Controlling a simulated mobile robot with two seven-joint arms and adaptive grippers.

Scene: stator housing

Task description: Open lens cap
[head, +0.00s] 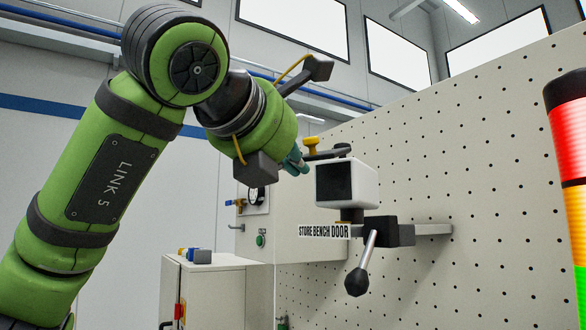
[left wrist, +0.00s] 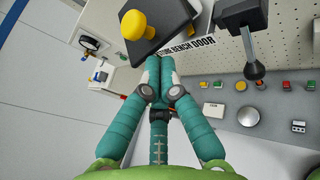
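A white box-shaped camera (head: 366,185) with a dark square front face (head: 334,183) is mounted on an arm from the pegboard. A dark flat plate (head: 331,153) with a yellow knob (head: 311,143) sits at its top; I take this plate to be the lens cap. In the left wrist view the plate (left wrist: 165,38) and knob (left wrist: 133,25) are just beyond the fingertips. My left gripper (head: 298,160) is beside the camera, left of the plate; its teal fingers (left wrist: 159,62) are drawn together with nothing visible between them. Whether they touch the plate cannot be told. My right gripper is out of view.
A lever with a dark ball handle (head: 357,282) hangs below the camera, beside a "STORE BENCH DOOR" label (head: 324,231). The pegboard wall (head: 480,150) stands behind. A signal tower (head: 570,150) is at right, a white cabinet (head: 225,290) lower left.

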